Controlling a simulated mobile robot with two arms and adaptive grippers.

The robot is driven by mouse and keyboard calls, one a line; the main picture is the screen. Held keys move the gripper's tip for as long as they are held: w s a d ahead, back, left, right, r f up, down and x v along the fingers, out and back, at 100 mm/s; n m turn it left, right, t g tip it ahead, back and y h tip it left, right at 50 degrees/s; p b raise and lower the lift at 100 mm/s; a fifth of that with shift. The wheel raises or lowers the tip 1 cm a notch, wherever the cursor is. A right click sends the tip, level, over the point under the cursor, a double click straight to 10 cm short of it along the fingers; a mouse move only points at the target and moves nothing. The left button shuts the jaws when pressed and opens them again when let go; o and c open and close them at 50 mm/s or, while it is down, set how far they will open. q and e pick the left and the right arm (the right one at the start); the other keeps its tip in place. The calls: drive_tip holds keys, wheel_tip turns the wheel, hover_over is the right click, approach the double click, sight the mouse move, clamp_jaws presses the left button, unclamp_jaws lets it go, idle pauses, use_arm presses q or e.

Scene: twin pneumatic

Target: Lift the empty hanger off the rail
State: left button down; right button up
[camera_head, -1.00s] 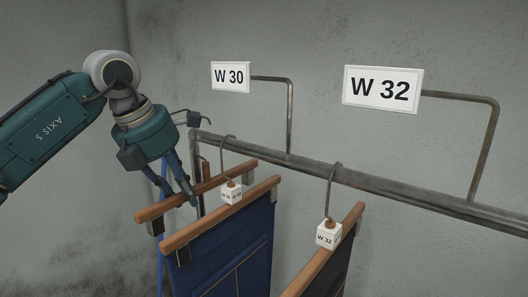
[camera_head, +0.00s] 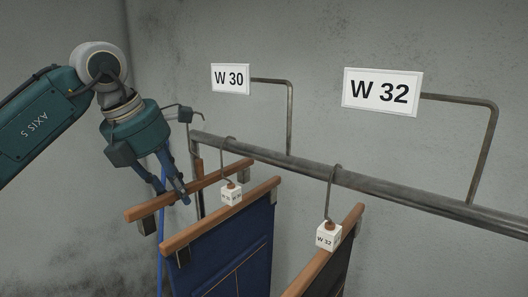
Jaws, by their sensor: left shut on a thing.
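The empty hanger (camera_head: 145,210) is a brown wooden bar with a metal clip at its near left end, and no garment hangs from it. It is behind the hanger with blue trousers (camera_head: 225,245). My left gripper (camera_head: 183,194) is shut on the bar of the empty hanger. The grey metal rail (camera_head: 395,187) runs from the left middle to the right edge. Whether the empty hanger's hook touches the rail cannot be told; its hook is hard to make out. My right gripper is out of view.
The blue-trouser hanger has a white size cube (camera_head: 231,195) and hangs close in front. A dark garment (camera_head: 325,275) hangs further right with a W 32 cube (camera_head: 327,236). The signs W 30 (camera_head: 230,79) and W 32 (camera_head: 382,92) stand above the rail on bent metal arms.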

sight(140, 204)
use_arm(q)
drive_tip(key=shift+s+a+b, duration=0.5)
drive_tip(key=shift+s+a, duration=0.15)
drive_tip(key=shift+s, duration=0.2)
drive_tip(key=shift+s+a+b, duration=0.45)
drive_tip(key=shift+s+a, duration=0.2)
drive_tip(key=shift+s, duration=0.15)
drive_tip(key=shift+s+a+b, duration=0.6)
drive_tip(key=shift+s+a, duration=0.4)
drive_tip(key=shift+s, duration=0.3)
